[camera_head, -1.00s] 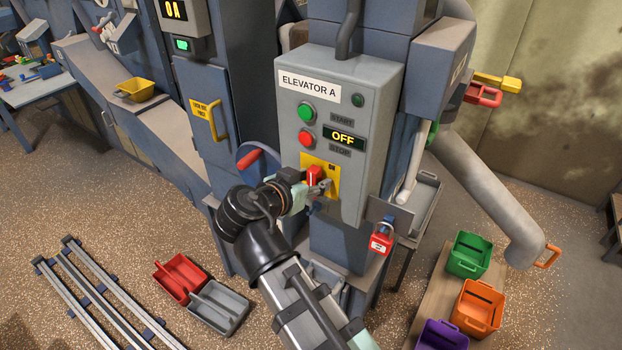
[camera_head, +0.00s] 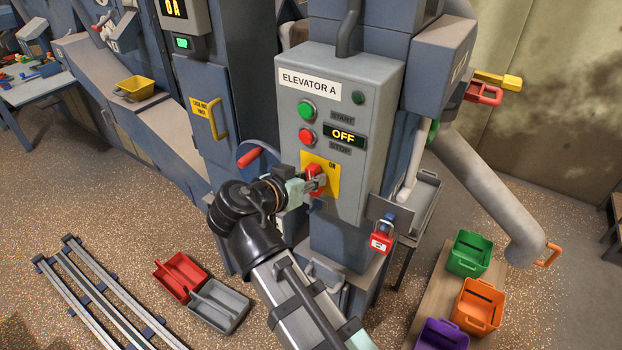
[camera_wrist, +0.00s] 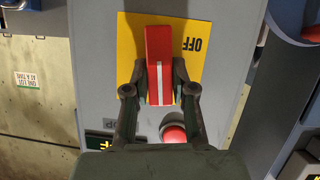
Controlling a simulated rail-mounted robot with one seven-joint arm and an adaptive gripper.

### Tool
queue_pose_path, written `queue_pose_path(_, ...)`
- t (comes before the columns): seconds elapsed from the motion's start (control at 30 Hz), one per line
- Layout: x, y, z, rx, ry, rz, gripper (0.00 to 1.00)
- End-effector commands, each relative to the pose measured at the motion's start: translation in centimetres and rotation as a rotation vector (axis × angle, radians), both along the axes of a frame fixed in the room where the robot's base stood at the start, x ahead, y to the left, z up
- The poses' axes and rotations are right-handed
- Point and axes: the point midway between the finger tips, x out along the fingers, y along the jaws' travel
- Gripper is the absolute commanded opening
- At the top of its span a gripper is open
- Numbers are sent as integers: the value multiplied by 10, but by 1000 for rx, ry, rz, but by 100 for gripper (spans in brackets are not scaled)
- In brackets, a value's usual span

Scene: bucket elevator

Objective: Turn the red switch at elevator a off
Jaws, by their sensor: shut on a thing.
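The red switch (camera_head: 315,174) sits on a yellow plate (camera_head: 331,180) low on the grey elevator A panel (camera_head: 364,105). It also shows in the wrist view (camera_wrist: 158,50) as a red handle with a white line running up and down that picture. The word OFF is printed on the plate to its right there, upside down. "ON" shows at the plate's top in the head view. My gripper (camera_wrist: 160,82) is shut on the handle, one finger on each side. It partly covers the switch in the head view (camera_head: 311,186).
Above the switch are a green button (camera_head: 306,110), a red button (camera_head: 307,137) and a display (camera_head: 344,138) reading OFF. A red padlock (camera_head: 381,242) hangs at the panel's lower right. A red-handled wheel (camera_head: 250,158) is left of the panel.

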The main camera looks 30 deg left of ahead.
Motion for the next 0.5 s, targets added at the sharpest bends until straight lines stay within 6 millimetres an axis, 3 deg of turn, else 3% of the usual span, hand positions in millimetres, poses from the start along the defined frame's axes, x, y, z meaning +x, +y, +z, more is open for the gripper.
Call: queue_pose_path(0.5,1,7,-2,-467,-9,0,0)
